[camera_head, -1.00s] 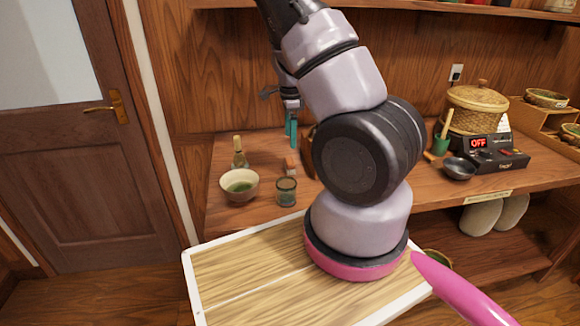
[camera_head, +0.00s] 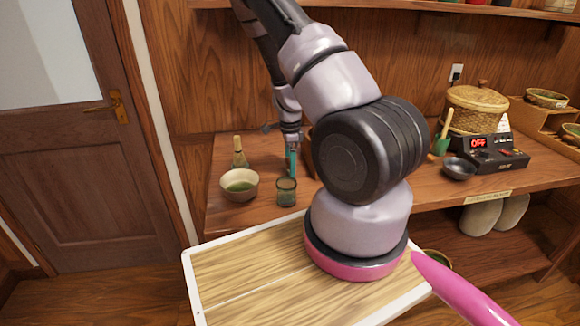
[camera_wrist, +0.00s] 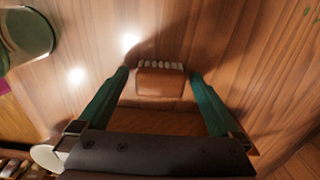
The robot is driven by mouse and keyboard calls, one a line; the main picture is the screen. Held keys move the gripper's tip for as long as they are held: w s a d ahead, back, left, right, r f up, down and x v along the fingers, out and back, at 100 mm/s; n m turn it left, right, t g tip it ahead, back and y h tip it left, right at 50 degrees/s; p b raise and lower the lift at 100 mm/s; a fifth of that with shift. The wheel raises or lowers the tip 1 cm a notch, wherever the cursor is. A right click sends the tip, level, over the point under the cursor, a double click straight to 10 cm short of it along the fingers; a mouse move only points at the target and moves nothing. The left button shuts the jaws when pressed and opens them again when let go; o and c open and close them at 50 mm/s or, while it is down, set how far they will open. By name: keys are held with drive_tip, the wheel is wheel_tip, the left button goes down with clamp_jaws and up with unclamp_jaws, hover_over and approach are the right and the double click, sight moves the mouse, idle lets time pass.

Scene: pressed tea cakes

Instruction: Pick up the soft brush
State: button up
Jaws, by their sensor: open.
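The soft brush (camera_wrist: 160,82) lies on the wooden counter in the wrist view, a reddish-brown block with a row of pale bristles along its far edge. My gripper (camera_wrist: 158,78) is open, its two green fingers on the left and right of the brush with a gap on each side. In the head view my gripper (camera_head: 291,172) points down at the counter behind the glass cup, and the brush is hidden there behind the gripper and arm.
A green glass cup (camera_head: 286,191) stands just in front of my gripper, with a bowl of green tea (camera_head: 239,187) and a bamboo whisk (camera_head: 239,153) to the left. A dark bowl (camera_head: 459,169), a black scale (camera_head: 492,158) and a lidded basket (camera_head: 474,108) stand at the right.

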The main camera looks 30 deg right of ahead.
drive_tip(key=c, duration=1.4)
drive_tip(key=shift+o, duration=0.2)
drive_tip(key=shift+r, duration=0.1)
wheel_tip(320, 180, up, 10)
drive_tip(key=shift+f, duration=0.1)
